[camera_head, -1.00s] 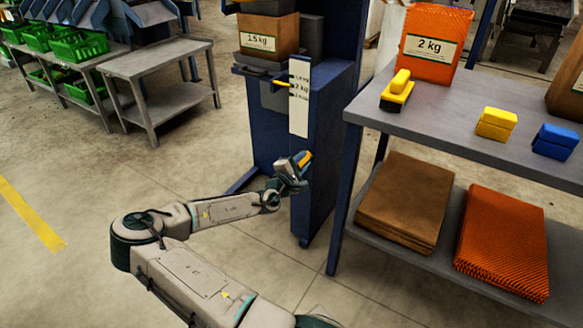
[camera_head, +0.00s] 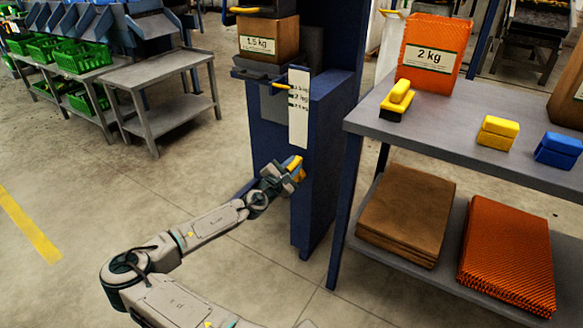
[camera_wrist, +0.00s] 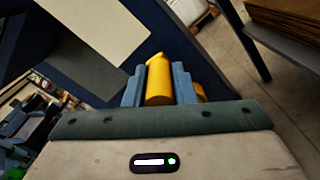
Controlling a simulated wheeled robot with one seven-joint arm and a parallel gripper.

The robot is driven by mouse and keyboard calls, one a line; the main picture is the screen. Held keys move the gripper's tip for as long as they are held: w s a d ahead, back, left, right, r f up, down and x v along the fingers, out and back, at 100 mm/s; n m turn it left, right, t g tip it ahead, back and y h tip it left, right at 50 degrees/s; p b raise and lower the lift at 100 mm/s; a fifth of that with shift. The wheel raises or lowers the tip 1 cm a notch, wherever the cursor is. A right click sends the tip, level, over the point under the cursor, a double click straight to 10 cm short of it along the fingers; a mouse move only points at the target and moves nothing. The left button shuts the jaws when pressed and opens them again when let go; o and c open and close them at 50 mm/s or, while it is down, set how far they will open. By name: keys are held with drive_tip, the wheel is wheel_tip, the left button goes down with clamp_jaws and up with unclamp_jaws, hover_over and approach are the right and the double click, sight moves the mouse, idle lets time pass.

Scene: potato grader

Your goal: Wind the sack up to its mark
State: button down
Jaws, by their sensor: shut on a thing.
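A brown paper sack labelled 1.5 kg (camera_head: 267,39) stands upright on a dark carrier (camera_head: 262,71) on the blue column (camera_head: 328,130). A yellow pointer (camera_head: 280,86) sticks out below the carrier. It sits beside a white scale plate (camera_head: 298,120), near its top mark. The middle mark reads 2 kg; the others are too small to read surely. My gripper (camera_head: 292,170) is at the column's front, below the plate, shut on a yellow crank handle (camera_wrist: 158,80). In the wrist view the handle lies between the blue-grey fingers.
A grey table (camera_head: 455,119) stands close on the right. It bears an orange 2 kg sack (camera_head: 432,50) and yellow and blue blocks. Flat brown and orange sacks lie on its lower shelf.

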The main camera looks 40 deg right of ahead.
drive_tip(key=shift+w+r, duration=0.1)
drive_tip(key=shift+w, duration=0.1)
drive_tip(key=c, duration=1.2)
unclamp_jaws()
drive_tip(key=shift+s, duration=0.1)
drive_tip(key=shift+a, duration=0.15)
drive_tip(key=p+v, duration=0.2)
drive_tip(key=v, duration=1.1)
drive_tip(key=shift+a, duration=0.3)
drive_tip(key=shift+s, duration=0.1)
